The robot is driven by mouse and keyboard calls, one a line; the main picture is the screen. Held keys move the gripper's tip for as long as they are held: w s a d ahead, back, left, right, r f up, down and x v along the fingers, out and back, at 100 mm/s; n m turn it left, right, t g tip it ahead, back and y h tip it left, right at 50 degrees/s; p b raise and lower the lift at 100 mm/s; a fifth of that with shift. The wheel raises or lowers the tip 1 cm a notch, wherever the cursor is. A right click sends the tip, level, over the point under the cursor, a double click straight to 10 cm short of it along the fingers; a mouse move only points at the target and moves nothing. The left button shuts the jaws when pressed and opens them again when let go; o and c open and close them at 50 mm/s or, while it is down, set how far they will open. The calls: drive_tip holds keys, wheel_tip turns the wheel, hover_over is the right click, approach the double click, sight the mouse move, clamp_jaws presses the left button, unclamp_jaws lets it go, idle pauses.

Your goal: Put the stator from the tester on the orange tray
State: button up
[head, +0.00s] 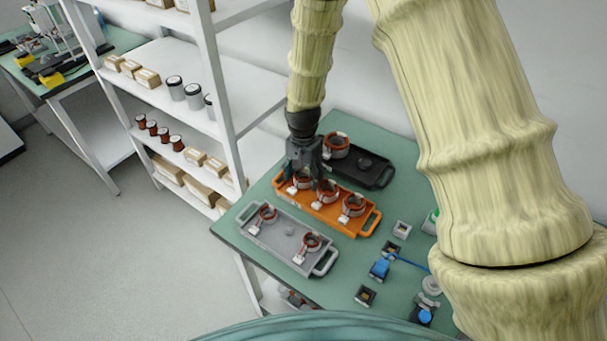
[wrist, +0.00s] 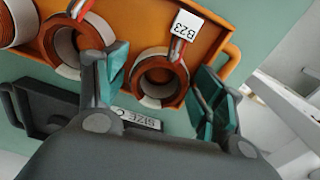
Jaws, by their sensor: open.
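The orange tray (head: 326,217) lies on the green table, with three copper-wound stators in it. My gripper (head: 304,174) is above the tray's left end, pointing down and open. In the wrist view my gripper's teal finger pads (wrist: 165,92) are apart on either side of the end stator (wrist: 146,93), which bears a white B23 tag. It also shows in the head view (head: 302,184), partly hidden by the fingers. The middle stator (head: 327,192) and right stator (head: 353,206) sit beside it in the tray. I cannot make out which device is the tester.
A grey tray (head: 289,232) with two stators lies in front. A black tray (head: 376,172) with one stator (head: 336,145) lies behind. Small blue and grey devices (head: 380,268) stand at the right. A white shelf (head: 175,110) borders the table's left side.

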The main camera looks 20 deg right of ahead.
drive_tip(key=shift+r, duration=0.15)
drive_tip(key=shift+r+p, duration=1.9)
drive_tip(key=shift+r, duration=0.45)
drive_tip(key=shift+o, duration=0.5)
drive_tip(key=o, duration=0.5)
drive_tip(key=shift+c, duration=0.2)
wheel_tip(320, 180, up, 12)
